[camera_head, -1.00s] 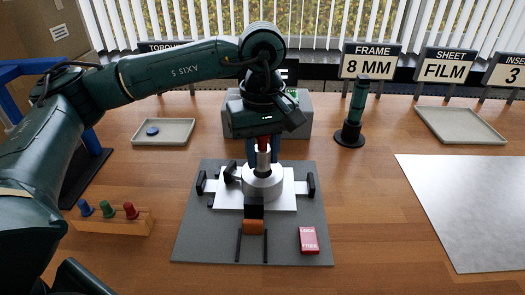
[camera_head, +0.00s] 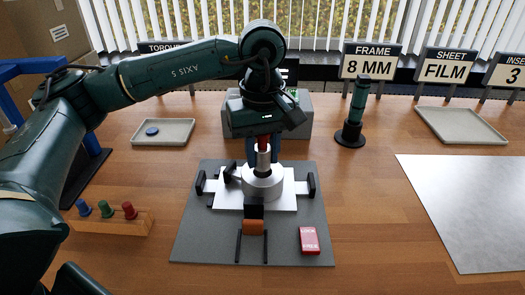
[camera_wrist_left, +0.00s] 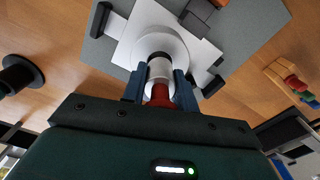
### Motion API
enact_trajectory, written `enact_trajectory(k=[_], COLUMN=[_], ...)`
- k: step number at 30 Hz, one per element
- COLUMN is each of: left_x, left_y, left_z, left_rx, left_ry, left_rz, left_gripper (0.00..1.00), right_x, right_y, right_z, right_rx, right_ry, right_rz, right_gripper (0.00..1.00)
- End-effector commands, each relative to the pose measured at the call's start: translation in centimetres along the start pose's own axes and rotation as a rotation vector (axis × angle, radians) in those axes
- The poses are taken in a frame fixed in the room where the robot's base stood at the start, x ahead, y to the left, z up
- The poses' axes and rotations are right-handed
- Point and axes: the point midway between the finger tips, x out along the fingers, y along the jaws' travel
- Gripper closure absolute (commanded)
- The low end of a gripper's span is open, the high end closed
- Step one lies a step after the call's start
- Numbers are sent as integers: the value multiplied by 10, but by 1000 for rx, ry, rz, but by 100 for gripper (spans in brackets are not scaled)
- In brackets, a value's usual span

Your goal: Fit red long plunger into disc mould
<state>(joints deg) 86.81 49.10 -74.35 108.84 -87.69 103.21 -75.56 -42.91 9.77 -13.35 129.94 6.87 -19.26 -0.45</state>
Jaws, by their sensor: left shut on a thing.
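My left gripper (camera_head: 263,152) points down over the middle of the grey mat, its blue fingers shut on the red long plunger (camera_head: 263,143). The plunger has a red grip and a silver shaft, and stands about upright. In the left wrist view the plunger's red end (camera_wrist_left: 160,95) lies between the fingers (camera_wrist_left: 159,88). The disc mould (camera_head: 262,187) is a white round body on a white plate, directly below. The shaft's lower end meets the mould's top in the picture; how deep it sits I cannot tell. My right gripper is not in view.
A wooden rack (camera_head: 112,222) with blue, green and red plungers stands at left. Black clamps flank the mould. A red tag (camera_head: 309,240) lies on the mat (camera_head: 200,240). A grey press block (camera_head: 300,125), a dark green stand (camera_head: 352,125) and trays (camera_head: 165,132) stand behind.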

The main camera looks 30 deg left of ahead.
Motion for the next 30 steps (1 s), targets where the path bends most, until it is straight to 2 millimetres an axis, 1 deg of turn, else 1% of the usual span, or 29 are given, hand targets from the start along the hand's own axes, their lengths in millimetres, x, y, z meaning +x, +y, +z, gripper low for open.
enact_trajectory(k=[22,30], left_x=[0,5], left_y=[0,0], left_z=[0,0], left_rx=[6,6], left_ry=[0,0], left_rz=[1,1], left_gripper=[96,96], right_x=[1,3], right_y=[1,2], right_z=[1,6], right_rx=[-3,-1], right_ry=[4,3], right_rz=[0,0], right_gripper=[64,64])
